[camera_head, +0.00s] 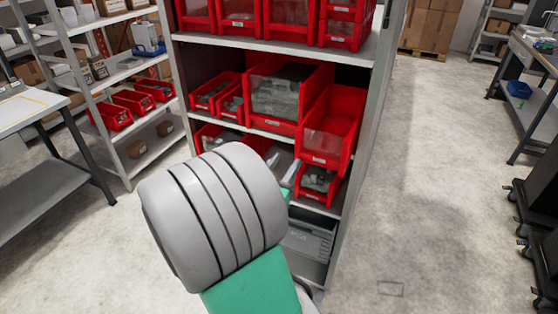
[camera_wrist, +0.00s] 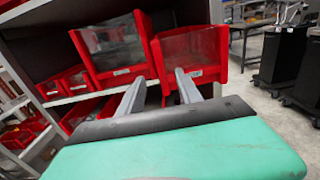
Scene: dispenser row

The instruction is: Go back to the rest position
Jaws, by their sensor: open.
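In the wrist view my gripper (camera_wrist: 157,80) has its two grey fingers apart with nothing between them. The fingers point toward the red bins on the shelf. A large red bin (camera_wrist: 112,76) with a clear front is beyond the left finger. Another red bin (camera_wrist: 205,72) is beyond the right finger; I cannot tell whether the finger touches it. In the head view my grey and green arm is in front of the shelf rack and hides part of its lower bins.
The shelf rack (camera_head: 357,130) holds several red bins, with a grey crate (camera_head: 310,240) at the bottom. A second rack (camera_head: 100,110) and a table (camera_head: 30,115) stand at left. Open floor (camera_head: 430,190) lies right of the rack. Dark wheeled carts (camera_head: 540,220) stand at the right edge.

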